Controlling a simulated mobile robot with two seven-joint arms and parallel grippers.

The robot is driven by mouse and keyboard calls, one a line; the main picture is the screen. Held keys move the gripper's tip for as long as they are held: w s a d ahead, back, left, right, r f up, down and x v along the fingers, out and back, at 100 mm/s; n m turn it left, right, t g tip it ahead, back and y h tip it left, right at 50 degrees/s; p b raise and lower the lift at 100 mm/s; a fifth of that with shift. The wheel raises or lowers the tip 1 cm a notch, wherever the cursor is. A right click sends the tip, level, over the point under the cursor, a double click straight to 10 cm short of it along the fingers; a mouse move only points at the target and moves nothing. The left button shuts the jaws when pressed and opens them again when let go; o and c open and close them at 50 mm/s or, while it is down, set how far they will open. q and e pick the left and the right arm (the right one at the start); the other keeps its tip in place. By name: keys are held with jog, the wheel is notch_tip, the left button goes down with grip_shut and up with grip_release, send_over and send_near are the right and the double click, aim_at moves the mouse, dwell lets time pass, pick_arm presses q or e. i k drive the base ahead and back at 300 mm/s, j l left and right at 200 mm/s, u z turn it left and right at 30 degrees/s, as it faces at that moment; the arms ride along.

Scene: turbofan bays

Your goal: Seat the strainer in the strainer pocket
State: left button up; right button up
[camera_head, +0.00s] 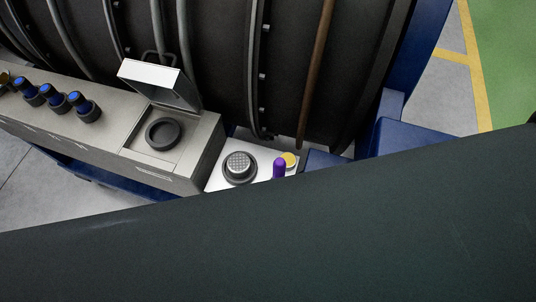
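The strainer (239,163) looks like a round piece with a grey mesh top. It sits in or on a dark round base on a white tray (215,183). The strainer pocket appears to be the black ring-shaped recess (150,136) in the grey bench, left of the tray. The pocket looks empty, and the hinged lid (158,77) behind it stands open. Neither of my grippers shows in the head view. A large dark surface, which may be part of my own arm, fills the lower part of the view and hides what lies behind it.
A purple peg-like piece (279,168) and a yellow-topped round piece (290,159) stand at the tray's right end. Several blue-capped knobs (84,106) line the bench (105,140) at left. The large dark engine casing (220,60) rises close behind. Blue stand parts (410,137) are at right.

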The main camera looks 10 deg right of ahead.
aim_at(125, 133)
jog(key=k+j+u, duration=0.15)
jog(key=k+j, duration=0.55)
jog(key=j, duration=0.1)
